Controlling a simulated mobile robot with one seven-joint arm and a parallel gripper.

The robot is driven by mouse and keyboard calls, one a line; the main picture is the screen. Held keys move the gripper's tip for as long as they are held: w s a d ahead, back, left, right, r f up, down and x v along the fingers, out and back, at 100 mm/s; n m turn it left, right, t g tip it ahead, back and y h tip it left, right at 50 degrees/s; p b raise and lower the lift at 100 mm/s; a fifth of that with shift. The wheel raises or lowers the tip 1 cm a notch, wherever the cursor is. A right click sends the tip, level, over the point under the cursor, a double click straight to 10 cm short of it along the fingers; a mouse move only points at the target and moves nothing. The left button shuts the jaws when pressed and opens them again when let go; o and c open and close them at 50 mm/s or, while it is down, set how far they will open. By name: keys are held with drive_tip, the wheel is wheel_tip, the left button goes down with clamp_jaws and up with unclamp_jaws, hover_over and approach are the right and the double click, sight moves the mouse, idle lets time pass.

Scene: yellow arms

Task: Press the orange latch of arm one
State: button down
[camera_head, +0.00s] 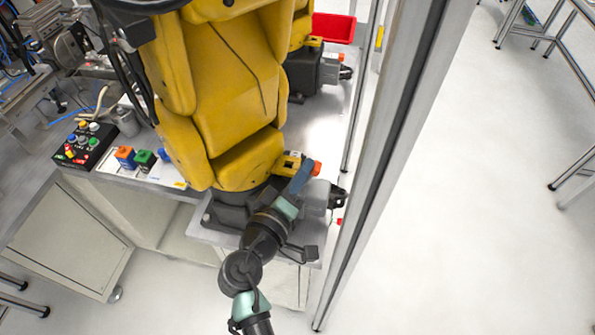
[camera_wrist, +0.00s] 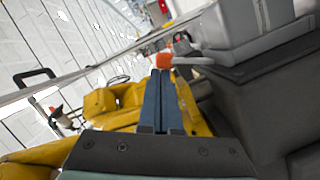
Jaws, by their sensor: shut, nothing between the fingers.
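A large yellow arm (camera_head: 225,85) stands on a dark base at the near end of the metal table. An orange latch (camera_head: 317,168) shows at the right side of its base, and an orange part also shows just past my fingertips in the wrist view (camera_wrist: 163,61). My gripper (camera_head: 306,165) has blue fingers, shut and empty, close beside this latch; it fills the middle of the wrist view (camera_wrist: 161,72). I cannot tell whether the tips touch the latch. A second yellow arm (camera_head: 301,28) behind has a similar orange latch (camera_head: 341,57). No label tells which is arm one.
A grey metal post (camera_head: 395,140) runs close along the right of the table. A black button box (camera_head: 86,145) and orange and green blocks (camera_head: 145,158) lie to the left. A red bin (camera_head: 334,28) stands behind.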

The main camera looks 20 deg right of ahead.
drive_tip(key=m+b, duration=0.1)
drive_tip(key=s+d+m, duration=0.1)
drive_tip(key=shift+d+f+m+y+b, duration=0.3)
drive_tip(key=shift+f+y+b, duration=0.05)
drive_tip(key=shift+y, duration=0.05)
drive_tip(key=m+b, duration=0.1)
drive_tip(key=s+d+m+y+b, duration=0.1)
drive_tip(key=m, duration=0.1)
drive_tip(key=shift+d+f, duration=0.25)
drive_tip(key=shift+f, duration=0.15)
drive_tip(key=shift+s+d+f+b, duration=0.15)
drive_tip(key=shift+d+b, duration=0.05)
drive_tip(key=shift+b, duration=0.15)
drive_tip(key=shift+s, duration=0.1)
